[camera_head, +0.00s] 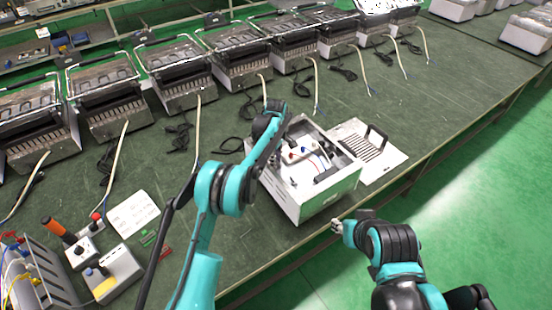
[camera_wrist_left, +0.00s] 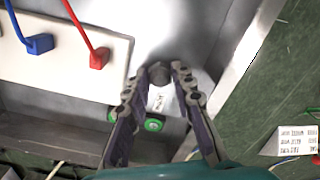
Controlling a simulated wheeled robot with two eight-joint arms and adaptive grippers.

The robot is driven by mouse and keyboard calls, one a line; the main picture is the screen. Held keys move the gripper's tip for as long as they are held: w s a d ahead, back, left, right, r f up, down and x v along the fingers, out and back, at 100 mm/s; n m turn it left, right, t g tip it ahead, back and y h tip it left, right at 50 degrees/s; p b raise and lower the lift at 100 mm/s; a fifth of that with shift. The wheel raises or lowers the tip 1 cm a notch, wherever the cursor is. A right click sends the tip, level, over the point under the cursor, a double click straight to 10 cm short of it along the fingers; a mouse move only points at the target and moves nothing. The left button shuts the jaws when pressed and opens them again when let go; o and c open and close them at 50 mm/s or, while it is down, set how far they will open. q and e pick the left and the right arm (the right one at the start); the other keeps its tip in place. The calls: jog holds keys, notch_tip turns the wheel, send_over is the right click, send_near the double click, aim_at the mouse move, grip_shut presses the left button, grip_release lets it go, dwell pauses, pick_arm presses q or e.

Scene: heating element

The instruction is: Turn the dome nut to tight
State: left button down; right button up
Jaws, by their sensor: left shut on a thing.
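The dome nut (camera_wrist_left: 158,72) is a small grey rounded piece near the edge of the metal housing's inside in the left wrist view. The fingertips of my left gripper (camera_wrist_left: 160,80) are on either side of it and shut on it. In the head view the left arm reaches over the open housing (camera_head: 318,204), and the nut is hidden. A white block (camera_wrist_left: 75,62) with a blue and a red connector sits beside the gripper. My right gripper (camera_head: 338,227) hangs near the table's front edge, apart from the housing. Its fingers are too small to judge.
A grilled panel (camera_head: 390,165) with a black handle lies right of the housing. Several finished heaters (camera_head: 175,75) with cables line the back. The table right of the panel is clear.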

pick_arm(q)
jog(key=m, duration=0.3)
jog(key=shift+m+p, duration=0.3)
jog(key=shift+m, duration=0.1)
jog(key=m, duration=0.3)
jog(key=shift+m, duration=0.3)
jog(key=m+p, duration=0.1)
jog(key=m, duration=0.2)
jog(key=shift+m, duration=0.4)
jog(key=m, duration=1.1)
jog(key=shift+m, duration=0.3)
jog(key=m, duration=0.3)
jog(key=shift+m+p, duration=0.3)
jog(key=shift+m, duration=1.9)
